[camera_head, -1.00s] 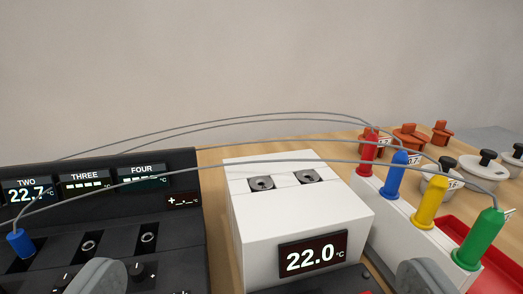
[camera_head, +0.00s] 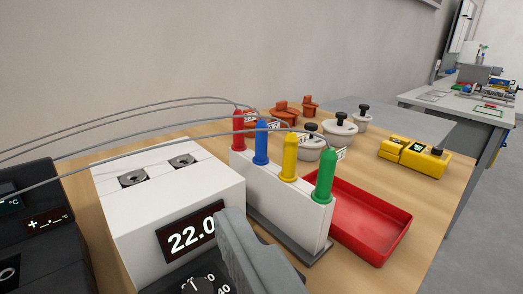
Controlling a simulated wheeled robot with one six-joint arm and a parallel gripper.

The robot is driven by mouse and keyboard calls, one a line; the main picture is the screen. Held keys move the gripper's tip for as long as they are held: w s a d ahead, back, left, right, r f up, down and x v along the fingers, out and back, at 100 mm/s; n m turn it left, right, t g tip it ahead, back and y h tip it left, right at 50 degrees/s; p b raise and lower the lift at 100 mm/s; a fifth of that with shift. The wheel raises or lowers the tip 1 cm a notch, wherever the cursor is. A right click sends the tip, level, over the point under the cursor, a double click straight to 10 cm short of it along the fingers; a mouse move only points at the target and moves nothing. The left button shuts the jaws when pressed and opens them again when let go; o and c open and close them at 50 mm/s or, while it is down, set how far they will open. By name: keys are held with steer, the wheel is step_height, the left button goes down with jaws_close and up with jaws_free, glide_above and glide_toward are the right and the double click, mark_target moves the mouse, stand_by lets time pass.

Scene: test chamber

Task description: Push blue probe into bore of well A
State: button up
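The blue probe (camera_head: 261,143) stands upright in a white rack (camera_head: 300,209), between the red probe (camera_head: 238,131) and the yellow probe (camera_head: 290,158); the green probe (camera_head: 324,176) is at the near end. Grey leads run left from the probes. A white block (camera_head: 165,205) has two dark round bores on top, a nearer left one (camera_head: 133,178) and a farther right one (camera_head: 182,160). I cannot read which is well A. Both bores look empty. My gripper (camera_head: 250,252) is at bottom centre, its grey fingers together with nothing seen between them, overlapping the block's display in view.
A red tray (camera_head: 365,217) lies right of the rack. Knobbed pale weights (camera_head: 340,130), orange pieces (camera_head: 285,109) and a yellow device (camera_head: 413,156) stand behind. A dark instrument (camera_head: 35,200) is at left. Leads arch over the block.

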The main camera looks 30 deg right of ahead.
steer(key=shift+c, duration=0.2)
steer(key=c, duration=0.4)
steer(key=shift+w+d+r, duration=0.1)
steer(key=shift+w+r, duration=0.1)
steer(key=shift+w, duration=0.05)
steer(key=shift+c, duration=1.4)
steer(key=w, duration=0.1)
steer(key=w+r+g, duration=0.1)
steer(key=shift+w+d+r+m+g+h, duration=0.25)
steer(key=shift+w+d+m+g+h, duration=0.05)
steer(key=shift+w+d, duration=0.1)
steer(key=c, duration=0.5)
step_height(320, 180, up, 8)
steer(key=m+g, duration=0.5)
steer(key=g, duration=1.1)
glide_above(261, 158)
steer(key=w, duration=0.1)
step_height(261, 158, down, 12)
steer(key=shift+w+f, duration=0.1)
steer(key=shift+f, duration=0.15)
steer(key=shift+d+f, duration=0.15)
steer(key=shift+f, duration=1.2)
steer(key=shift+d+f, duration=0.1)
steer(key=shift+f, duration=1.2)
